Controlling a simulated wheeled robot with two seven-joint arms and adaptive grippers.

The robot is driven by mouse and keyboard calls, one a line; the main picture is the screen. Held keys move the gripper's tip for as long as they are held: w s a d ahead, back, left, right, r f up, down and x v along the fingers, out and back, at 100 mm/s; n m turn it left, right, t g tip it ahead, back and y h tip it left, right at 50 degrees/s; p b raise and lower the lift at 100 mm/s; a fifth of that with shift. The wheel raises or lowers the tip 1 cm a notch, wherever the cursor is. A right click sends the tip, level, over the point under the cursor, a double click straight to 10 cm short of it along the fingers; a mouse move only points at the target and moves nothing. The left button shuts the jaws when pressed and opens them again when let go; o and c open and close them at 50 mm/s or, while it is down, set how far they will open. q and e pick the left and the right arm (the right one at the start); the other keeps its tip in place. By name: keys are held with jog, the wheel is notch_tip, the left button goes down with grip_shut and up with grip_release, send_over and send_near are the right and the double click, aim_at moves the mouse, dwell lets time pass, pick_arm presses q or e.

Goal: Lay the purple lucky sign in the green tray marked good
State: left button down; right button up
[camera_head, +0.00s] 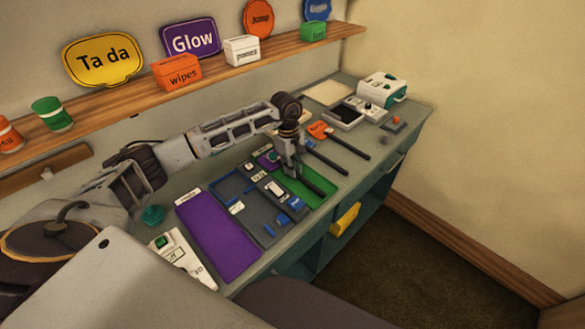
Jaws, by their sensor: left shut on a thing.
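The green tray (318,201) lies on the counter near its front edge, right of a dark grey tray. My left gripper (291,177) reaches down at the green tray's back left part. It is shut on what looks like the purple sign (264,159), whose purple head shows just left of the fingers. A dark handle (313,188) slants from the fingers over the green tray. Whether the sign touches the tray or hangs above it I cannot tell. The sign's lettering and the tray's mark are too small to read. My right gripper is not in view.
The dark grey tray (250,187) holds small blue and white items. A purple mat (215,240) lies left of it. Right of the green tray lie an orange sign (319,130) and dark handles (349,146). A shelf (215,84) with boxes and signs runs behind.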

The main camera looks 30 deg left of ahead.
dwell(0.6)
pick_arm(q)
jog(key=c, duration=1.4)
grip_release()
jog(key=shift+o, duration=1)
jog(key=shift+r, duration=0.15)
jog(key=shift+r+p, duration=1.7)
jog(key=shift+r, duration=2.1)
jog(key=shift+d, duration=0.1)
